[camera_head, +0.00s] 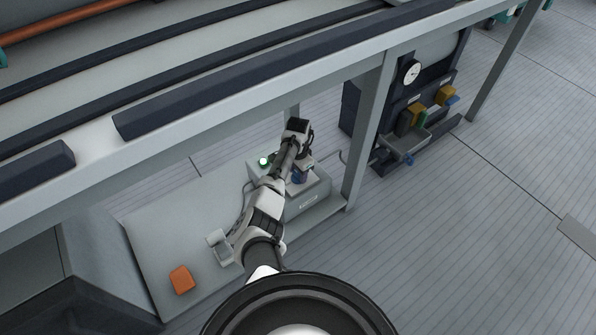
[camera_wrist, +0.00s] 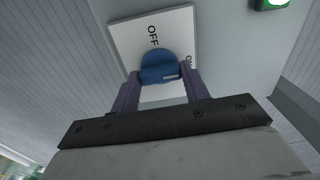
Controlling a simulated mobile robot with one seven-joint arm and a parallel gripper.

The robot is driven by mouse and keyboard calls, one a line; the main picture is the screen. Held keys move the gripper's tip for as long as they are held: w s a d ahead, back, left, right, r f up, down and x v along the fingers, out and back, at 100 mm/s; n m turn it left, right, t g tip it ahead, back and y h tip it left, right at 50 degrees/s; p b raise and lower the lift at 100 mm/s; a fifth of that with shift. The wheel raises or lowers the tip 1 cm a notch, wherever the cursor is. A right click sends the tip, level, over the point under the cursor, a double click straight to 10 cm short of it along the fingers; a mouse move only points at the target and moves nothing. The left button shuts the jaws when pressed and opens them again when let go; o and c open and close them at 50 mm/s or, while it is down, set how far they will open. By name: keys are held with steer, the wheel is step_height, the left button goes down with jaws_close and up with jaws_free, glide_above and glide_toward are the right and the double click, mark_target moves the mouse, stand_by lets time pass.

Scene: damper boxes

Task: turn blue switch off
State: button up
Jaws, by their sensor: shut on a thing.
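The blue switch (camera_wrist: 160,68) is a rounded blue knob on a white plate (camera_wrist: 122,38) in the wrist view. The plate is lettered OFF above the knob and ON, partly cut off, at its right. A pale mark on the knob points to the right, towards ON. My gripper (camera_wrist: 160,78) is shut on the blue switch, one finger on each side. In the head view my gripper (camera_head: 301,171) reaches down to the blue switch (camera_head: 298,179) on top of a grey box (camera_head: 308,203); my arm hides part of the box.
A lit green lamp (camera_head: 264,161) is on the box, left of my arm; it also shows in the wrist view (camera_wrist: 271,3). An orange block (camera_head: 181,279) lies on the low grey platform. A frame post (camera_head: 368,130) stands right of the box, and a beam runs above.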

steer(key=shift+r, duration=0.1)
steer(key=n+p, duration=0.2)
steer(key=n, duration=0.1)
steer(key=shift+d, duration=0.1)
steer(key=n+p, duration=0.2)
steer(key=n, duration=0.3)
steer(key=shift+n, duration=0.3)
steer(key=n+p, duration=0.1)
steer(key=n, duration=0.3)
steer(key=shift+n, duration=0.3)
steer(key=shift+n+p, duration=0.3)
steer(key=shift+n, duration=1.9)
steer(key=o, duration=1)
